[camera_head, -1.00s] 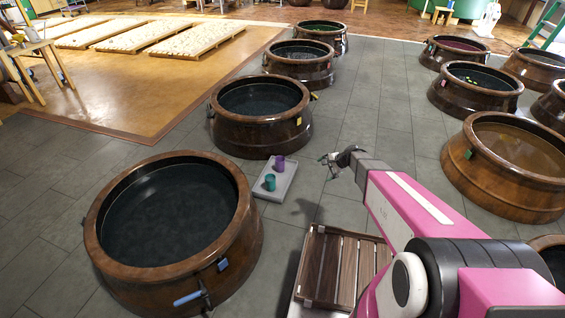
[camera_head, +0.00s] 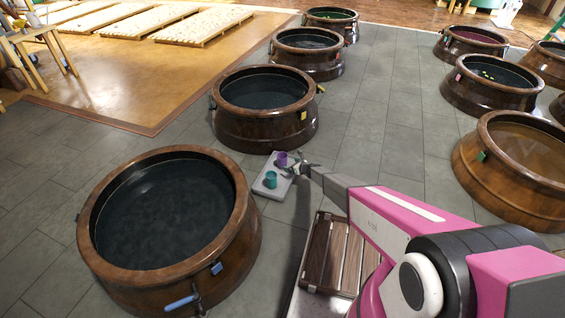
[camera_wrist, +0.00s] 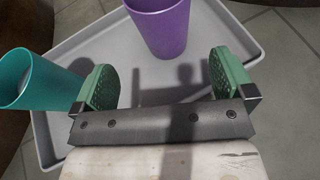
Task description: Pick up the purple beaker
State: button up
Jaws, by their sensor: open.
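The purple beaker (camera_head: 281,158) stands upright on a light grey tray (camera_head: 264,190) on the floor between two large brown jars. In the wrist view the purple beaker (camera_wrist: 160,28) is just beyond the fingertips, roughly centred between them, its top cut off by the frame. My gripper (camera_wrist: 168,78) is open and empty, with green pads over the tray. In the head view my gripper (camera_head: 293,168) is at the tray's right side, close to the purple beaker. A teal beaker (camera_head: 270,179) stands on the same tray; in the wrist view it (camera_wrist: 35,80) is beside the left finger.
A large jar of dark liquid (camera_head: 168,268) stands left of the tray and another (camera_head: 262,130) stands behind it. A slatted wooden crate (camera_head: 338,255) is at the front, below my arm. Grey floor (camera_head: 385,140) is clear to the right.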

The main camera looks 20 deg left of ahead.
aim_at(286, 162)
jog(key=x, duration=0.8)
jog(key=shift+w+d, duration=0.15)
jog(key=shift+w, duration=0.1)
jog(key=c, duration=1)
